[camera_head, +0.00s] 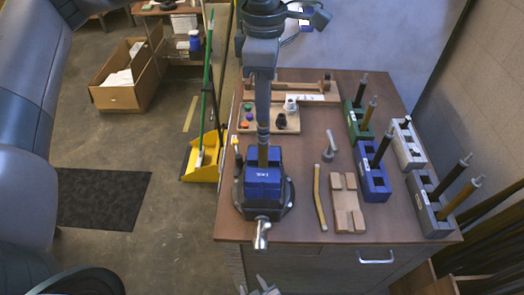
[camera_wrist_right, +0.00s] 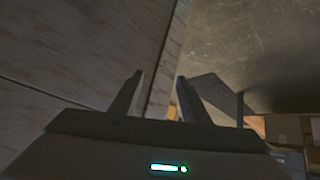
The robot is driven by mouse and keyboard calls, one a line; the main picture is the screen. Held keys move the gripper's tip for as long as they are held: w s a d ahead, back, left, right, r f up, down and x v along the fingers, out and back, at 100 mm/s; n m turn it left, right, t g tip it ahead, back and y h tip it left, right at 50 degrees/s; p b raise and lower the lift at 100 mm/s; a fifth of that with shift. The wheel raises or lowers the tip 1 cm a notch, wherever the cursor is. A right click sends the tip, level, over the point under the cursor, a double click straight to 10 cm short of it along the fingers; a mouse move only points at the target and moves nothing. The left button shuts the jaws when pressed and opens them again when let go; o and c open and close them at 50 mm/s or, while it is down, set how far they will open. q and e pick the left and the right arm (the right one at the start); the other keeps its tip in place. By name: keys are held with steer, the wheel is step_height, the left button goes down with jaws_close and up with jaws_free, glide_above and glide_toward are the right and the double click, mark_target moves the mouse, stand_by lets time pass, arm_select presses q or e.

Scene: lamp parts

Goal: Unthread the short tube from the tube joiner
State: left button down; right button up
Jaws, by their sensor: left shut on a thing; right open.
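A blue vise (camera_head: 263,185) stands at the table's front left. My left gripper (camera_head: 263,85) comes down from above and is shut on the upper part of this stack, likely the short tube. My right gripper (camera_head: 257,287) is open and empty, low in front of the table; its two fingers also show apart in the right wrist view (camera_wrist_right: 157,98).
On the wooden table, racks (camera_head: 371,180) with dark and brass tubes stand at the right. A yellow dustpan (camera_head: 202,163) stands left of the table.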

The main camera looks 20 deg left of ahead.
steer(key=s+a+r+n+t+y, duration=0.1)
steer(key=a+r+y, duration=0.1)
steer(key=a+r, duration=0.8)
steer(key=s+a+r+n+t+y, duration=0.15)
steer(key=a+r, duration=0.25)
steer(key=r, duration=1.1)
steer(key=m+t+h, duration=0.4)
steer(key=m+t, duration=0.4)
steer(key=m, duration=0.2)
glide_toward(263, 130)
steer(key=w, duration=0.3)
steer(key=shift+w+a+r, duration=0.1)
steer(key=shift+a, duration=0.4)
steer(key=shift+w, duration=0.15)
steer(key=x, duration=1.1)
steer(key=shift+w, duration=0.3)
